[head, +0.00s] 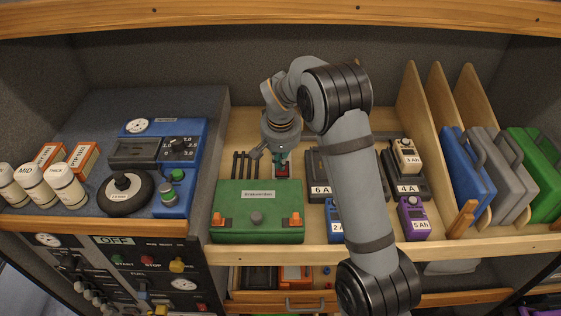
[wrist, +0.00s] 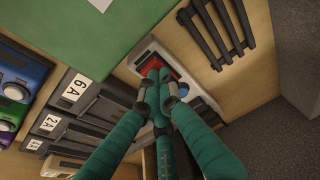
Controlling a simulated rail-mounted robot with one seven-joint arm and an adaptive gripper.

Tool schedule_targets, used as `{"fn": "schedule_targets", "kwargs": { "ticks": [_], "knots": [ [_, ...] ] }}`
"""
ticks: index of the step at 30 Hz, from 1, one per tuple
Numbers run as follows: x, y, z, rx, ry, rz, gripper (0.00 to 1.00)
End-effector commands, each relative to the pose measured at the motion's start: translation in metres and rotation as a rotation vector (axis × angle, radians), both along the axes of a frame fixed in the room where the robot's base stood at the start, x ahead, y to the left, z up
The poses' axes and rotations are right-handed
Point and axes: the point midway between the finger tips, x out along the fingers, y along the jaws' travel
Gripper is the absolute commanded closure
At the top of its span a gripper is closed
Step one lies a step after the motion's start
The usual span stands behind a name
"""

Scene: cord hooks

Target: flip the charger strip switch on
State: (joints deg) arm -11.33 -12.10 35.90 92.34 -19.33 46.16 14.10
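The charger strip (wrist: 144,59) is a pale housing with a red switch (wrist: 172,73), lying on the wooden shelf beside the green box. In the head view the red switch (head: 282,171) shows just below my gripper (head: 281,158). In the wrist view my gripper (wrist: 158,74) has its teal fingertips together, with nothing seen between them. The tips are at the red switch and cover part of it; I cannot tell whether they touch it. Which way the switch is tipped is hidden.
A green box (head: 257,198) with orange latches stands in front of the strip. Dark slotted bars (head: 243,166) lie to the left. Charger docks marked 6A (head: 320,188) and 4A (head: 407,188) stand to the right, partly behind my arm. Wooden dividers (head: 411,90) hold coloured cases farther right.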

Motion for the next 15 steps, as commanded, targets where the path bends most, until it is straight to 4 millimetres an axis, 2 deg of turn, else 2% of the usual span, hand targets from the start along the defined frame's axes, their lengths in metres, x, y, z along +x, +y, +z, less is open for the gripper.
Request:
{"fn": "schedule_targets", "kwargs": {
  "ticks": [8, 9, 15],
  "knots": [
    [-0.007, 0.0, -0.019, 0.0, -0.002, 0.001, 1.0],
    [-0.006, 0.0, -0.011, 0.0, -0.001, 0.0, 1.0],
    [-0.006, 0.0, -0.01, 0.0, 0.0, 0.0, 1.0]
  ]
}}
